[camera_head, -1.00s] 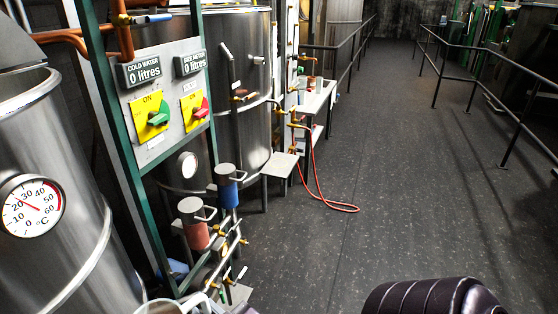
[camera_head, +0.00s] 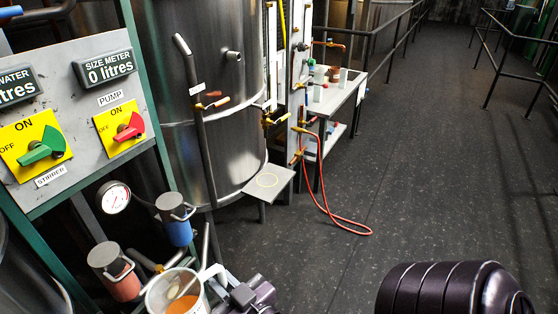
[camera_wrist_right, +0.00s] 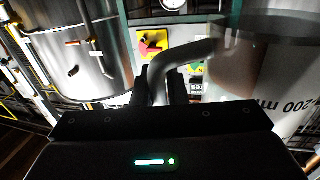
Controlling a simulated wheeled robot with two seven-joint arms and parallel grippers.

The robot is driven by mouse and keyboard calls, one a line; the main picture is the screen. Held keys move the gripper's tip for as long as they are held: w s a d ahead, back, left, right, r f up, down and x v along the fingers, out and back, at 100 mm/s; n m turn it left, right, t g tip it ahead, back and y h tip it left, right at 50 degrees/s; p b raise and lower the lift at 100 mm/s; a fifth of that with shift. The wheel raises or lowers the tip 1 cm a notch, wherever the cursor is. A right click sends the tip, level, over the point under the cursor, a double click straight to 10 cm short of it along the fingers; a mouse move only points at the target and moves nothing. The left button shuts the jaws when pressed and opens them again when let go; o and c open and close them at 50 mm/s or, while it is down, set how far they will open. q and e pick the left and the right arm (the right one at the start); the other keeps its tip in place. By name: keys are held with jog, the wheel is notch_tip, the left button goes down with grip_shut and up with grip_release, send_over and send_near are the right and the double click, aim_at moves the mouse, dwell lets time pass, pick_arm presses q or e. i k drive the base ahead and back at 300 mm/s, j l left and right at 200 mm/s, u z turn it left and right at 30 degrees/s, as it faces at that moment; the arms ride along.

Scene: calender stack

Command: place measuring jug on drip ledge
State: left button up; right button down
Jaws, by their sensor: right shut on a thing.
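The measuring jug (camera_head: 176,295) is at the bottom of the head view, pale and translucent, with orange-brown liquid or colour inside. My right gripper (camera_head: 228,288) is beside it, shut on its handle. In the right wrist view, the fingers (camera_wrist_right: 167,92) close around the curved grey handle, and the jug body (camera_wrist_right: 265,75) with a "200 ml" mark fills the right side. The drip ledge (camera_head: 284,177) is a small grey plate with a yellow ring, in front of the steel tank. It looks bare, and the jug is apart from it. My left gripper is not in view.
A control panel (camera_head: 85,75) with a green frame stands at left. Red (camera_head: 112,272) and blue (camera_head: 175,218) lidded canisters stand among pipes near the jug. The steel tank (camera_head: 225,120) is behind the ledge. A red hose (camera_head: 338,218) lies on the open dark floor.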

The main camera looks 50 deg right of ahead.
aim_at(270, 183)
jog(key=l+u, duration=0.1)
jog(key=l, duration=1.1)
jog(key=l+u, duration=0.1)
jog(key=l, duration=1.1)
jog(key=k, duration=0.1)
